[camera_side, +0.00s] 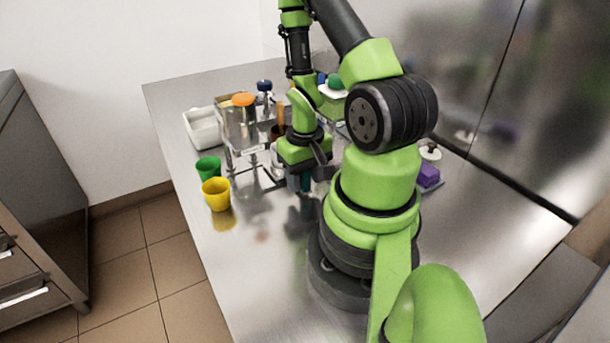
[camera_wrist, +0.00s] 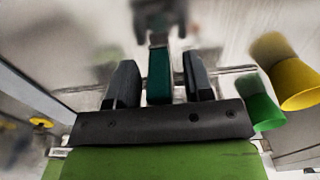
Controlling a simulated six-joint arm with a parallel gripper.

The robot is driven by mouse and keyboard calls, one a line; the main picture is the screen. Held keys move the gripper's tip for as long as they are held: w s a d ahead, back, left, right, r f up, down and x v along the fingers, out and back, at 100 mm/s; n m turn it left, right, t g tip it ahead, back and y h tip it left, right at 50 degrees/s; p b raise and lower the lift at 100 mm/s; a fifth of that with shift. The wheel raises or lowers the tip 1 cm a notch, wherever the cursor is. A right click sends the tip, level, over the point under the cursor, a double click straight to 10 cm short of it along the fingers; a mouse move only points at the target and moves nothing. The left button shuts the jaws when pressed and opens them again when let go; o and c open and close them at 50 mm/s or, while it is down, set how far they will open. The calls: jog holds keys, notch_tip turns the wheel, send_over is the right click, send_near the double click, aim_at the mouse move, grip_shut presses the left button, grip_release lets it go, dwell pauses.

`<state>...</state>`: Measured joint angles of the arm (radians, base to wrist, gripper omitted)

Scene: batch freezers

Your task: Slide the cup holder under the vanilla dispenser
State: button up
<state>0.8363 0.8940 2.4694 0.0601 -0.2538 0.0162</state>
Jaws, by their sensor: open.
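My gripper (camera_side: 302,180) points down beside the dispenser stand, low over the steel table. In the wrist view, its two black fingers (camera_wrist: 159,62) are apart, on either side of a dark teal upright piece (camera_wrist: 159,82). This piece looks like the handle of the cup holder; I cannot tell whether either finger touches it. The rest of the holder is blurred or hidden by my arm. The dispensers include a steel container with an orange lid (camera_side: 243,99) and a blue-capped one (camera_side: 264,86). I cannot tell which is vanilla.
A purple block (camera_side: 429,177) lies to the right. The table (camera_side: 250,260) is clear in front.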

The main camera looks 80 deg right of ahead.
grip_shut()
jog(key=w+a, duration=0.5)
jog(key=shift+w+a, duration=0.3)
jog(key=shift+w, duration=0.1)
grip_release()
notch_tip(320, 180, up, 10)
dwell(0.6)
dwell(0.3)
